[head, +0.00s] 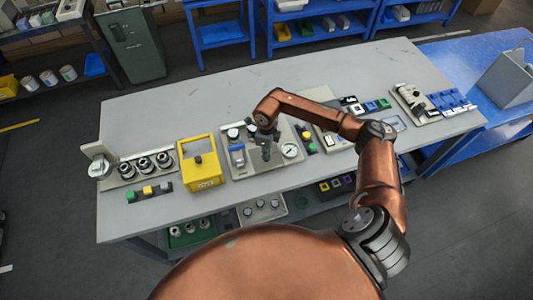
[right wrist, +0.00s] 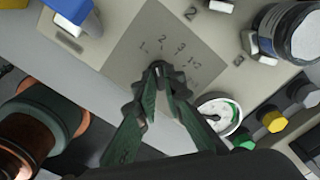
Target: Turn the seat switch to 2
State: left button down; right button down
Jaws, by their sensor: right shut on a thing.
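The seat switch is a small dark knob (right wrist: 158,65) on a grey plate (right wrist: 130,55) in the right wrist view. Printed marks, among them 1, 2 and 3, curve round its upper side. My right gripper (right wrist: 159,78) is shut on the knob, with its dark green fingers on either side. The fingers hide most of the knob, so I cannot tell which mark it points to. In the head view my right gripper (head: 268,152) reaches down to a beige panel (head: 255,170) and hides the knob. My left gripper is not in view.
A round gauge (head: 290,150) sits just right of the gripper, and a blue-handled part (head: 237,156) sits to its left. The back of the grey table (head: 220,95) is clear.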

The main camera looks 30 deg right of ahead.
jog(key=shift+m, duration=1.8)
jog(key=c, duration=2)
grip_release()
jog(key=shift+r, duration=0.15)
notch_tip(320, 180, up, 12)
jog(key=shift+f, duration=0.1)
